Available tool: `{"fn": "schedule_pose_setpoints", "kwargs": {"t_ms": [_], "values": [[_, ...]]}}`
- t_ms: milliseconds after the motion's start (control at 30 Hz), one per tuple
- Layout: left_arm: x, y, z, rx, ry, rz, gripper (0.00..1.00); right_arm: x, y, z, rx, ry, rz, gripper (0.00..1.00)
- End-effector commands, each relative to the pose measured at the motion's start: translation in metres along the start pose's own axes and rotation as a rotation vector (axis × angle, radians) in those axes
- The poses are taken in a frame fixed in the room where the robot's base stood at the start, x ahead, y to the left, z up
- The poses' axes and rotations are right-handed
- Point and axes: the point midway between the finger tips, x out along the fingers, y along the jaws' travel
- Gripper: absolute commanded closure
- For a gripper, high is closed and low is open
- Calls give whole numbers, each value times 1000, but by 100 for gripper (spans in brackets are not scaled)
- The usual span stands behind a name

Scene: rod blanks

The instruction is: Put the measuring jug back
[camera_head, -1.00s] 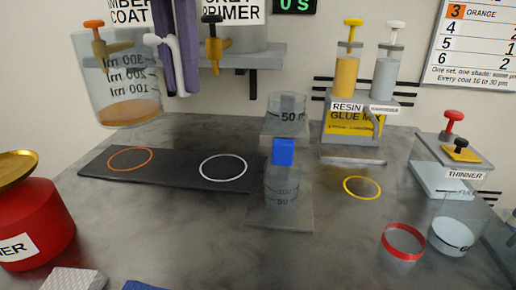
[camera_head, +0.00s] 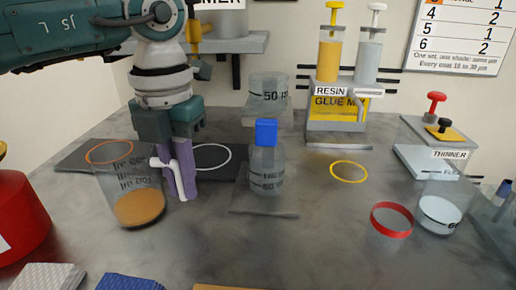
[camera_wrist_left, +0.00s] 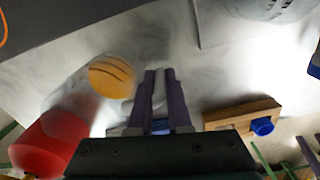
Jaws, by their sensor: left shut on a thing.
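The clear measuring jug (camera_head: 128,185), with orange liquid at its bottom, hangs slightly tilted in front of the dark mat (camera_head: 75,156). The orange ring (camera_head: 110,152) lies on that mat, just behind the jug's rim. My left gripper (camera_head: 182,182) is to the right of the jug, its purple fingers shut on the white handle (camera_head: 161,163). In the left wrist view the jug (camera_wrist_left: 112,77) shows left of the fingers (camera_wrist_left: 160,82). I cannot tell whether its base touches the table.
A blue-capped bottle (camera_head: 267,170) stands on a grey pad right of the gripper. A white ring (camera_head: 210,157) marks the mat. A red tin (camera_head: 20,220) stands at left. A red ring (camera_head: 392,220) and cup (camera_head: 439,214) are at right.

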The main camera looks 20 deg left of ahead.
Motion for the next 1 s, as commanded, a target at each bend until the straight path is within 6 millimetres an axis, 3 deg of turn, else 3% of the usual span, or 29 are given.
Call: {"fn": "schedule_pose_setpoints", "kwargs": {"t_ms": [300, 333, 600, 867, 1000], "values": [[3, 0, 0, 0, -1, 0, 100, 3, 0, 1, 0, 0, 0, 44], [3, 0, 0, 0, -1, 0, 82, 3, 0, 1, 0, 0, 0, 44], [2, 0, 0, 0, -1, 0, 54, 2, 1, 1, -3, -1, 2, 44], [0, 0, 0, 0, -1, 0, 54, 0, 1, 1, -5, -1, 4, 44], [-14, 0, 1, 0, -4, -1, 54, -3, 2, -1, -5, -1, 4, 44]]}}
